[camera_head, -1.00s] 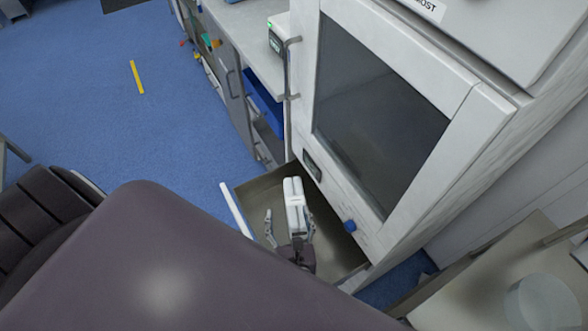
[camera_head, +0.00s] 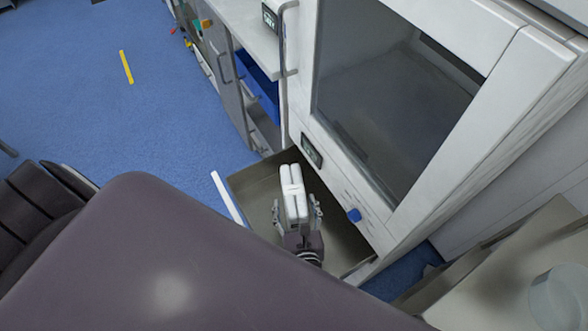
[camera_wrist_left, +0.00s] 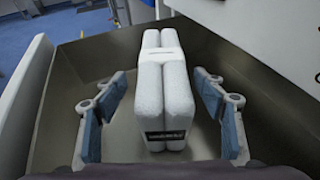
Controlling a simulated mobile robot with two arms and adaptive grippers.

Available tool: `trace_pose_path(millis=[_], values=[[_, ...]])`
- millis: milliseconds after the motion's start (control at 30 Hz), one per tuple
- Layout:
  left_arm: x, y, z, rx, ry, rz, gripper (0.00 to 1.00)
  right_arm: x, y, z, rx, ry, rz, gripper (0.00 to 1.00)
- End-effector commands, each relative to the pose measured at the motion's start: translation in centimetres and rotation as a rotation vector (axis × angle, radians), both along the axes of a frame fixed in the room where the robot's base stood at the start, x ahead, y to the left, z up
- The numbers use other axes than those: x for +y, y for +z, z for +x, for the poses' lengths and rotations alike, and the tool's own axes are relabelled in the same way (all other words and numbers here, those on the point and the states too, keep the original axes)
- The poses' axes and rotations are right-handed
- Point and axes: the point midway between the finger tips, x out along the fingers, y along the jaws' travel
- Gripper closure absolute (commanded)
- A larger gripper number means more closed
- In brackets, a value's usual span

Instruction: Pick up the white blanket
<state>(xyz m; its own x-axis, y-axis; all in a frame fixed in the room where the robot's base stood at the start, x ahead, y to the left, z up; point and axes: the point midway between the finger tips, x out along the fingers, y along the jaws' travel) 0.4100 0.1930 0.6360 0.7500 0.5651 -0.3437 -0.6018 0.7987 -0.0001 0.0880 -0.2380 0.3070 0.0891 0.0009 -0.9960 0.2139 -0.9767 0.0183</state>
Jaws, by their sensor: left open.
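The white blanket (camera_head: 292,190) is a folded, banded bundle in the open metal drawer (camera_head: 257,189) under the white cabinet. It also shows in the left wrist view (camera_wrist_left: 163,90), with a white band around its middle and a dark label at its near end. My left gripper (camera_head: 297,212) is in the drawer at the blanket's near end. In the left wrist view, its blue-padded fingers (camera_wrist_left: 158,112) are open, one on each side of the blanket, with a gap visible on both sides. My right gripper is not in view.
The warming cabinet (camera_head: 305,110) with a dark glass door stands right above the drawer. The drawer's pale front edge (camera_head: 227,198) is on the left and its walls enclose the gripper. A counter with an opening holding a blue bin (camera_head: 262,92) stands behind.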

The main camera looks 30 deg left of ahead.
Motion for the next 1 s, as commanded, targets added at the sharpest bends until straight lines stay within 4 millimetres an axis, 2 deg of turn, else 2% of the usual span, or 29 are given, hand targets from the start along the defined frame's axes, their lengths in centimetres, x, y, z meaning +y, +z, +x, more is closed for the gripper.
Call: trace_pose_path(millis=[133,267,567,1000], values=[[1.2,-0.6,2.1,-0.004,0.002,0.004,0.36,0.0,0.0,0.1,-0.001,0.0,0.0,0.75],[2.1,-1.3,3.3,-0.001,0.001,0.004,0.36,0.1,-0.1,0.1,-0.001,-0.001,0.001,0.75],[2.5,-1.6,3.8,0.0,0.001,0.0,0.36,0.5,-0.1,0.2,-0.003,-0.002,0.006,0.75],[2.4,-1.6,3.7,0.0,0.0,0.0,0.82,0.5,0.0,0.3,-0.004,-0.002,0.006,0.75]])
